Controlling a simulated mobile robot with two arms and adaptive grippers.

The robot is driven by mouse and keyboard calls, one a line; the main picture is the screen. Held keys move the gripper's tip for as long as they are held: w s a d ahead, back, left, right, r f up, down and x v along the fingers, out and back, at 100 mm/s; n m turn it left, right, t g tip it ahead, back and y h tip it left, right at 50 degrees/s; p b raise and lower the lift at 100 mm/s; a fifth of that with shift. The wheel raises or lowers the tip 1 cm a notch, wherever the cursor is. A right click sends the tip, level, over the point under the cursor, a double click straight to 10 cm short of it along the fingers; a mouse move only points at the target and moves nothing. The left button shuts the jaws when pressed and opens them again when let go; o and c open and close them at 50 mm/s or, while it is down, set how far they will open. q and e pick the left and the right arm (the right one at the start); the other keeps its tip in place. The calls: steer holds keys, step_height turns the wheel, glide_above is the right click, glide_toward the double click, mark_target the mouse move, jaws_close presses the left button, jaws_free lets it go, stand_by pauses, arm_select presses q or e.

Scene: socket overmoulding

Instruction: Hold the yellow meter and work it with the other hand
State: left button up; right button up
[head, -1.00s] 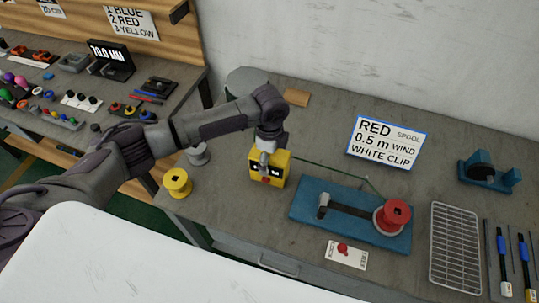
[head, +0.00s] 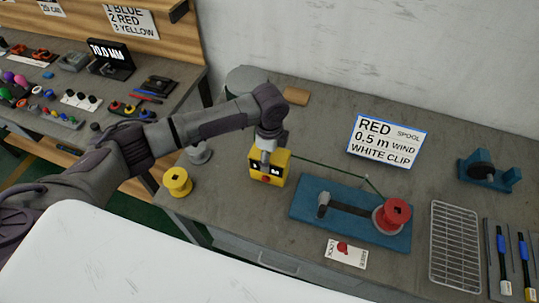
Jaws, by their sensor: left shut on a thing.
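The yellow meter (head: 269,172) stands on the grey bench, a boxy thing with dark windows and a red spot low on its front. My left gripper (head: 264,153) comes down on it from above and is shut on it; the fingers partly hide its top. A thin green line runs from the meter to the right, to a thin post on the blue winding base (head: 310,220). A red spool (head: 396,212) sits at the right end of that base. My right gripper is not in view.
A sign (head: 385,142) reads RED spool, 0.5 m wind, white clip. A yellow spool (head: 177,182) stands left of the meter. A card with a red knob (head: 345,253), a wire rack (head: 455,247) and a blue holder (head: 489,172) are on the right.

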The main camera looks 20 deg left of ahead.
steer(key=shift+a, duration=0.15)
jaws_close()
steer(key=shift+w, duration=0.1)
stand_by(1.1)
